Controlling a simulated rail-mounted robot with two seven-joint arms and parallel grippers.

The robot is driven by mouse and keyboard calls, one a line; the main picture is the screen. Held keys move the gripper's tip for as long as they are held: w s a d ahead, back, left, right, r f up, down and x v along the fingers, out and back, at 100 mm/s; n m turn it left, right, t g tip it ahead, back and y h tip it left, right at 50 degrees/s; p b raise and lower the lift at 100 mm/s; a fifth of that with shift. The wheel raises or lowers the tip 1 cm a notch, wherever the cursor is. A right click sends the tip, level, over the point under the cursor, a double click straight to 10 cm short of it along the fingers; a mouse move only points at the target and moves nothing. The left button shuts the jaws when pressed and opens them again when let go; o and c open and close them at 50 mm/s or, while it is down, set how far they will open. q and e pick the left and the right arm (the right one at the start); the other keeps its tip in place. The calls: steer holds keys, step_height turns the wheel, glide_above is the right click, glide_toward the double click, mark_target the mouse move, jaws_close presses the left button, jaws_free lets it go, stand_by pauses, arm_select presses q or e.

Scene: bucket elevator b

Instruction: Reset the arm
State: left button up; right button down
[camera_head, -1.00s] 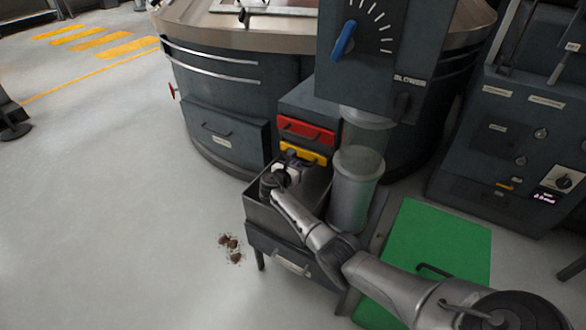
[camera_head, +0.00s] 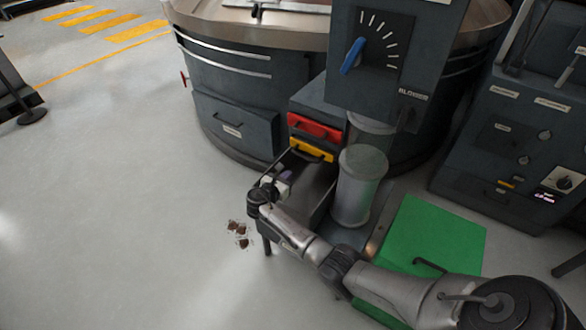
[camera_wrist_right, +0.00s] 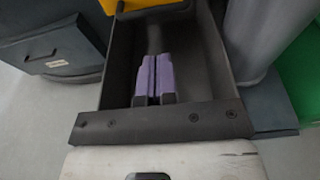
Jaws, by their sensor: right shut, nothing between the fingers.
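My right gripper (camera_head: 286,181) hangs over the open grey bin (camera_head: 318,174) below the red and yellow drawers. In the right wrist view its two purple fingers (camera_wrist_right: 153,78) are pressed together with nothing between them. The dark walls of the bin (camera_wrist_right: 120,62) stand around them in that view. I cannot tell how deep the fingertips reach into the bin. My right arm comes in from the lower right and hides the bin's front. My left gripper is not in view.
A red drawer (camera_head: 315,127) and a yellow drawer (camera_head: 312,151) sit behind the bin. A clear cylinder (camera_head: 358,190) stands close to its right, with a green panel (camera_head: 440,232) beyond. Brown lumps (camera_head: 240,230) lie on the floor at left.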

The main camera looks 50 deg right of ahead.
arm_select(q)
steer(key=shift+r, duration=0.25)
arm_select(e)
steer(key=shift+v, duration=0.75)
